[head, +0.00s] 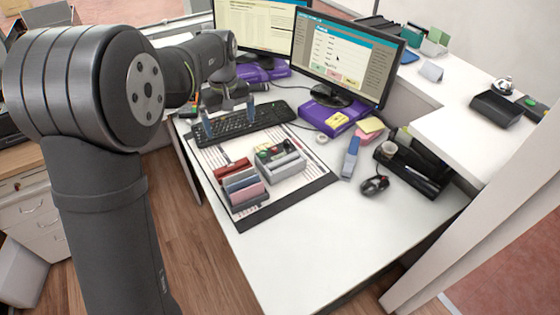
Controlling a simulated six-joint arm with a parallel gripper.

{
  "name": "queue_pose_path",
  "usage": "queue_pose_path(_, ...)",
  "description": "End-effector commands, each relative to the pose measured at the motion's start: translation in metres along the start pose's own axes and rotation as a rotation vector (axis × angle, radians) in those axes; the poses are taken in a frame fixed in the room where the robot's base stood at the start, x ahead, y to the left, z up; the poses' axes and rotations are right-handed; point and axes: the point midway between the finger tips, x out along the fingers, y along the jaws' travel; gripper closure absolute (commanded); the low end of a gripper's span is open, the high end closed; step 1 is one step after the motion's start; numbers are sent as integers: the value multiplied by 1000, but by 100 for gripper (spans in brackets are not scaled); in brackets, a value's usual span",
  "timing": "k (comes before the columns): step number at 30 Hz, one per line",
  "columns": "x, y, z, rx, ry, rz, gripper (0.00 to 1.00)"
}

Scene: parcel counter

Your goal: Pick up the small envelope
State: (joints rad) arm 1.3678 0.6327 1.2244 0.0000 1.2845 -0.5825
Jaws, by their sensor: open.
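My gripper (229,118) is open over the black keyboard (240,123), with its two blue-grey fingertips apart. I see nothing between them. I cannot make out for sure a small envelope. A rack (250,197) on the desk mat holds flat red, blue-grey and pink items, in front of and slightly right of my gripper. They are too small to identify. A small pale folded piece (432,71) stands on the raised shelf at the upper right; I cannot tell if it is an envelope.
A grey box (283,165) of small items stands beside the rack. Two monitors (345,57) stand behind. A blue stapler-like item (351,158), a mouse (374,184) and a black organizer (412,170) lie to the right. The white desk front (320,240) is clear.

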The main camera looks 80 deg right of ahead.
Motion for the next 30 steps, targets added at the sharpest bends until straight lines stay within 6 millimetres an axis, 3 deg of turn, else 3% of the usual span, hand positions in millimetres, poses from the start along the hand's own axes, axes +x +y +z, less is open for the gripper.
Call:
queue_pose_path(14, 0, 0, 0, 0, 0, 0, 0)
queue_pose_path(27, 0, 0, 0, 0, 0, 0, 84)
queue_pose_path(30, 0, 0, 0, 0, 0, 0, 85)
